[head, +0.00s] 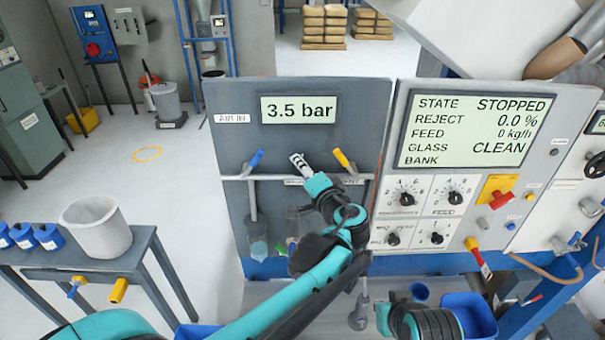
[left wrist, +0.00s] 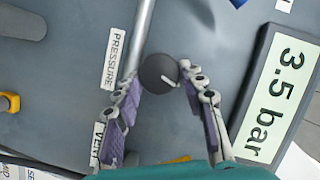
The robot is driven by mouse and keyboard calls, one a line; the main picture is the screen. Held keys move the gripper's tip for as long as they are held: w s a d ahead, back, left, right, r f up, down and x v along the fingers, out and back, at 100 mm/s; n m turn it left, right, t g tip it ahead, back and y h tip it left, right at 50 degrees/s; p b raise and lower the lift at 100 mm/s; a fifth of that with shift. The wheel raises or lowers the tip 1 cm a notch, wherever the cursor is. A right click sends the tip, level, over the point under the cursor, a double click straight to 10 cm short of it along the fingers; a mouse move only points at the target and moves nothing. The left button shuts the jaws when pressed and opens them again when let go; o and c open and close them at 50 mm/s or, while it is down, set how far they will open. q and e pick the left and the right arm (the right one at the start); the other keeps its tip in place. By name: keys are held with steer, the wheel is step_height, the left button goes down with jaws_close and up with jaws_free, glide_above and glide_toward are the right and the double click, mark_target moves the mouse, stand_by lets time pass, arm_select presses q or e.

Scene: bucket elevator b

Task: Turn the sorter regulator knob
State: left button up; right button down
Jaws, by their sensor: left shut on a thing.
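The regulator knob (left wrist: 158,73) is dark and round with a pale pointer line, on the grey panel beside a label reading PRESSURE. My left gripper (left wrist: 162,76) is shut on it, one finger on each side. In the head view my left gripper (head: 299,163) is at the grey panel (head: 230,170), below the display (head: 298,110) reading 3.5 bar. The knob is hidden behind it there. The display also shows in the left wrist view (left wrist: 275,95). My right arm shows at the lower right of the head view, but its gripper cannot be made out.
A blue-handled valve (head: 256,160) and a yellow-handled valve (head: 343,160) flank my left gripper on a pipe. Rightward, a status screen (head: 473,130) reads STOPPED, above several dials and a red switch on a yellow plate (head: 495,191). A bench (head: 60,272) with a bucket stands left.

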arm_select(q)
steer(key=shift+m, duration=0.4)
steer(key=o, duration=1.1)
steer(key=shift+d, duration=0.1)
steer(key=v, duration=1.2)
steer(key=shift+d+f, duration=0.1)
steer(key=shift+f, duration=0.15)
